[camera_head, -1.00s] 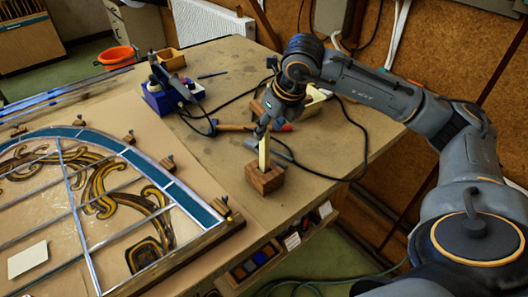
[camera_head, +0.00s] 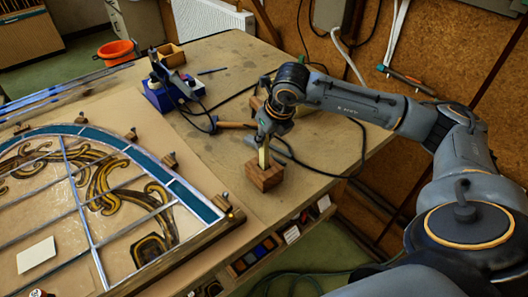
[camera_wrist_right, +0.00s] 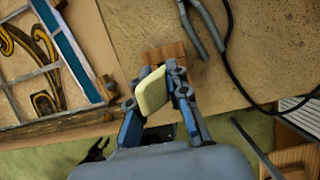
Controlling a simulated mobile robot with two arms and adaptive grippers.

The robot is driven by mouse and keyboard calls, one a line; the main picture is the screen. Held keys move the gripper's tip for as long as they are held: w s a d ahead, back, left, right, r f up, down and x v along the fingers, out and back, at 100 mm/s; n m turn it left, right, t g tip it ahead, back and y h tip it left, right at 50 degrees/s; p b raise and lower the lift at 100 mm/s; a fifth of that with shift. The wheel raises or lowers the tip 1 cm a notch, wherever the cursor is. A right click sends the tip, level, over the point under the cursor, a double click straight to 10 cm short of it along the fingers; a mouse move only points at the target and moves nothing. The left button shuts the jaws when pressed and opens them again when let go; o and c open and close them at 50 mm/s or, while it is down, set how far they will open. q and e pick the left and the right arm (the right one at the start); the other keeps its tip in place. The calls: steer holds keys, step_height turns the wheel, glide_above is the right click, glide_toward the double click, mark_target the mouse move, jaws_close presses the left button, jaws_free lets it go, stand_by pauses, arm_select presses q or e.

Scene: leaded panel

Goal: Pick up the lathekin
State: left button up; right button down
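The lathekin (camera_head: 263,158), a flat cream-coloured tool, stands upright in a small wooden block (camera_head: 266,178) near the table's front edge. My right gripper (camera_head: 262,140) is directly above the block, pointing down, with its fingers around the upper part of the lathekin. In the right wrist view the pale lathekin (camera_wrist_right: 152,92) is between the two fingers (camera_wrist_right: 153,85), very close to both, and the block (camera_wrist_right: 167,54) shows beyond it. The fingers look open, with slight gaps; firm contact does not show. My left gripper is not in view.
The leaded panel (camera_head: 85,190) lies at left. A wooden-handled hammer (camera_head: 235,125), pliers (camera_head: 283,148) and a black cable (camera_head: 325,174) lie close around the block. A blue soldering station (camera_head: 163,97) stands farther back. Shelf compartments (camera_head: 255,255) are below the front edge.

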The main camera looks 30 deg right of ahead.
stand_by(0.3)
step_height(320, 180, up, 9)
steer(key=b, duration=0.2)
steer(key=shift+w+b, duration=0.1)
steer(key=shift+b, duration=0.25)
steer(key=shift+r, duration=0.5)
